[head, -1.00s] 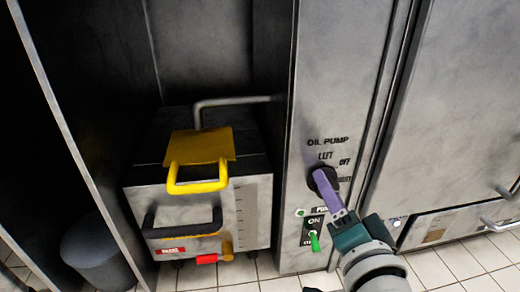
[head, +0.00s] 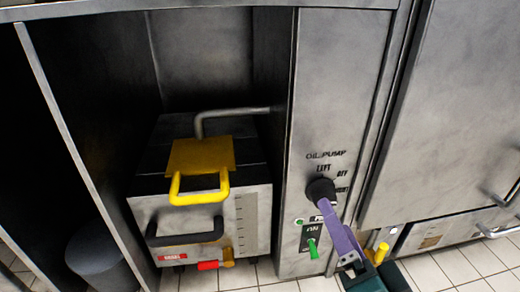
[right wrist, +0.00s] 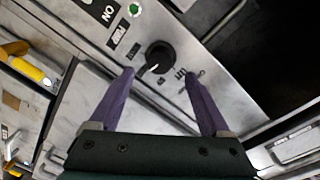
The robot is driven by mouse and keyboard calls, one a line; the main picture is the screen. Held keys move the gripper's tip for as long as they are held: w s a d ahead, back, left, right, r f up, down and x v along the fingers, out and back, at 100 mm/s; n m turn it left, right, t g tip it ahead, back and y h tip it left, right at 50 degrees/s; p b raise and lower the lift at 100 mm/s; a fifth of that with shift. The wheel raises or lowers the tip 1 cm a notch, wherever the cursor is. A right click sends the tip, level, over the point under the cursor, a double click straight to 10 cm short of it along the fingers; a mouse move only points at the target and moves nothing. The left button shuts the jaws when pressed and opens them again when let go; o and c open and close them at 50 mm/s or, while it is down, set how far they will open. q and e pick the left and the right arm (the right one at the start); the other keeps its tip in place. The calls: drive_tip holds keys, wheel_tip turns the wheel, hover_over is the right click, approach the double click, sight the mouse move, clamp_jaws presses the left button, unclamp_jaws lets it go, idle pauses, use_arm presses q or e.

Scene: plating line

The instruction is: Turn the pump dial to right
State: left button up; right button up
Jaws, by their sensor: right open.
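The pump dial (head: 321,190) is a round black knob on the steel panel under the words OIL PUMP, LEFT and OFF. It also shows in the right wrist view (right wrist: 159,57), with a white mark toward the lower left there; I cannot tell which label it meets. My right gripper (head: 324,208) has purple fingers and reaches up from below the dial. In the right wrist view the gripper (right wrist: 160,74) is open, with its fingertips apart and the dial beyond the gap between them, not clasped. My left gripper is not in view.
A green-levered ON switch (head: 312,247) sits below the dial. Left of the panel, a steel box (head: 190,208) with a yellow handle (head: 199,190) and a black handle (head: 184,234) stands in a recess. A grey bin (head: 98,258) stands on the floor at left.

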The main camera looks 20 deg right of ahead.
drive_tip(key=shift+p+v, duration=0.5)
drive_tip(key=shift+v, duration=1.8)
